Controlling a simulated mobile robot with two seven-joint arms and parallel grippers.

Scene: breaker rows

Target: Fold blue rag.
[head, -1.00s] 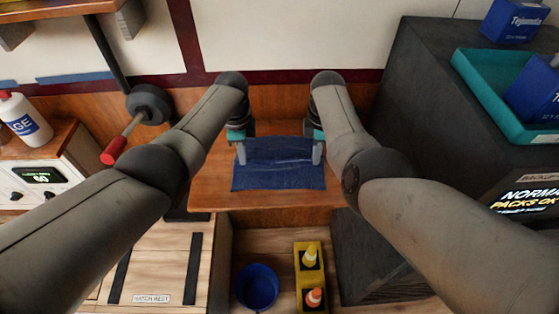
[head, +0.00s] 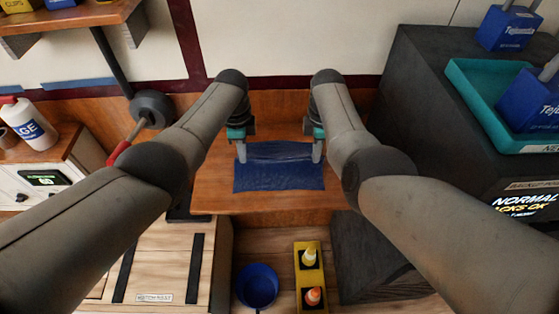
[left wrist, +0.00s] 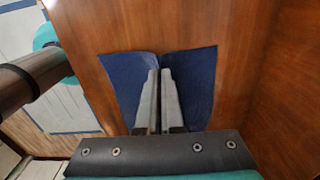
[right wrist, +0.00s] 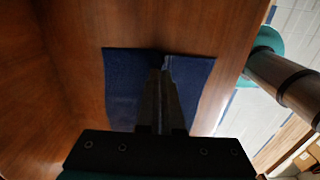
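The blue rag (head: 279,178) lies on the wooden bench top (head: 215,182), its front part flat. Its back part (head: 280,151) is slightly raised and hangs between my two grippers, with a crease across the rag. My left gripper (head: 241,157) is shut on the rag's back left corner. My right gripper (head: 317,156) is shut on the back right corner. In the left wrist view the fingers (left wrist: 160,78) are close together with the rag (left wrist: 122,78) pinched into a crease. The right wrist view shows the same on the rag (right wrist: 124,80), but its fingers are dark.
A dark cabinet (head: 415,100) with a teal tray (head: 485,105) stands on the right. A red-handled tool (head: 150,110) and a white bottle (head: 30,125) are on the left. A blue bucket (head: 257,285) and a yellow holder with cones (head: 312,275) are below the bench.

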